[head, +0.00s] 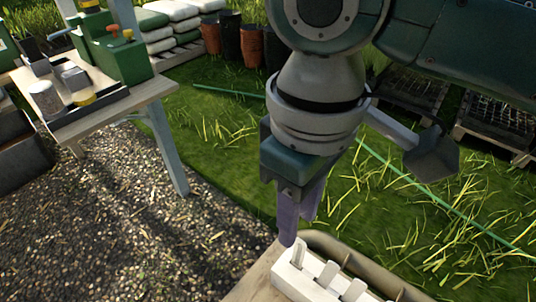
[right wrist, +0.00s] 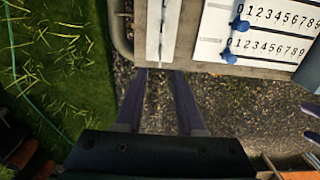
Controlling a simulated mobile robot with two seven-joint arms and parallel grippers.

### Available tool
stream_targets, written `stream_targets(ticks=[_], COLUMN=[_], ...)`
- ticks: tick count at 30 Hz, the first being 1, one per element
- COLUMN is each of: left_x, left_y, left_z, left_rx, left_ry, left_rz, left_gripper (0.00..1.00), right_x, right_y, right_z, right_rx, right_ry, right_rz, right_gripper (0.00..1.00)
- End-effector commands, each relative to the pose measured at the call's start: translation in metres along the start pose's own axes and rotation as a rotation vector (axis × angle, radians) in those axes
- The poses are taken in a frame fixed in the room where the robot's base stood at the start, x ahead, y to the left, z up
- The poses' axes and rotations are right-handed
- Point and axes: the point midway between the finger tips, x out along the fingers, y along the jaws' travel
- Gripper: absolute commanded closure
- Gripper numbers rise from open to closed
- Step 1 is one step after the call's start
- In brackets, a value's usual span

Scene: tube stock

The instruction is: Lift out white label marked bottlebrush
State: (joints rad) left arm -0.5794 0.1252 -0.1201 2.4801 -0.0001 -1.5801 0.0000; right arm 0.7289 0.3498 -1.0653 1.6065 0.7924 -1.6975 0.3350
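A white rack (head: 297,281) holding several upright white labels (head: 326,275) stands at the bottom of the head view, partly cut off. No writing is readable, so I cannot tell which label is marked bottlebrush. My right gripper (head: 298,232) points down at the rack's far left end, its purple fingers apart and empty. In the right wrist view, the open fingers of my right gripper (right wrist: 158,76) reach the near table edge, either side of the line of a long white strip (right wrist: 161,25), probably the rack seen from above.
The wooden table edge (right wrist: 215,69) carries white number boards (right wrist: 262,35) with blue knobs. A beige tray rim (head: 350,253) lies beside the rack. A second table (head: 150,92) with a green box (head: 122,60) stands left. Gravel and grass lie between.

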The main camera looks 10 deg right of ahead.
Motion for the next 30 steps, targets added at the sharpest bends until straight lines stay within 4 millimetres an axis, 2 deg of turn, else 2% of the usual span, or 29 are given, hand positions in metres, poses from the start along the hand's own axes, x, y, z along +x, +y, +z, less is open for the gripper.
stream_targets(ticks=[8, 12, 20, 30], left_x=[0.007, 0.012, 0.011, 0.011], left_y=[0.000, 0.001, 0.002, 0.003], left_z=[0.002, 0.004, 0.004, 0.003], left_rx=[0.000, 0.000, -0.004, -0.010], left_ry=[0.000, 0.000, 0.000, 0.001], left_rz=[0.000, 0.000, 0.003, 0.008], left_gripper=[0.00, 0.00, 0.00, 0.00], right_x=[0.037, 0.054, 0.056, 0.055], right_y=[0.000, 0.000, 0.000, 0.000], right_z=[0.010, 0.008, 0.008, 0.008], right_rx=[0.001, -0.001, -0.001, -0.001], right_ry=[-0.002, 0.001, 0.003, 0.003], right_rz=[-0.001, 0.000, 0.000, 0.000], right_gripper=[0.62, 0.62, 0.62, 0.99])
